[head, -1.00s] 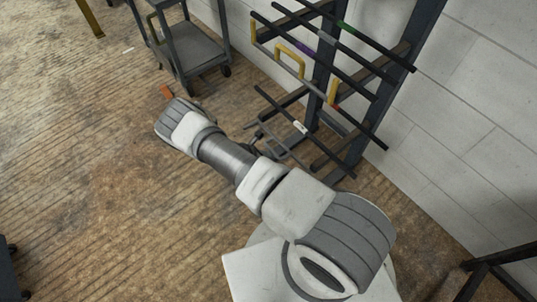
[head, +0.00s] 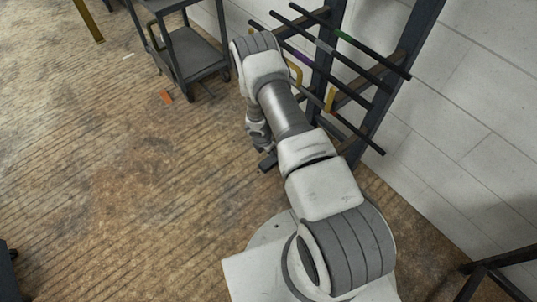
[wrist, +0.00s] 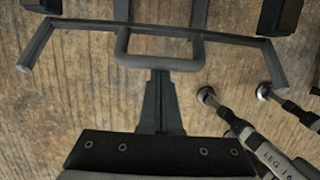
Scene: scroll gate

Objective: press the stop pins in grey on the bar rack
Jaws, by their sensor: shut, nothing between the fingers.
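The bar rack (head: 408,52), dark uprights with several slanting dark bars, stands against the wall at upper right in the head view. Its lower left part is hidden behind my arm. My gripper (wrist: 160,76) is shut and empty in the wrist view, its fingers together over the floor. It shows small in the head view (head: 267,161), left of the rack's lower part. A grey U-shaped frame (wrist: 160,60) and a long grey bar (wrist: 85,24) lie just beyond the fingertips. I cannot clearly make out which parts are the grey stop pins.
Two dark rods with round silver ends (wrist: 207,96) lie right of my fingers; one is lettered "LEG 16". Bars bear purple (head: 302,57) and green (head: 343,36) marks. A yellow handle (head: 330,98) hangs on the rack.

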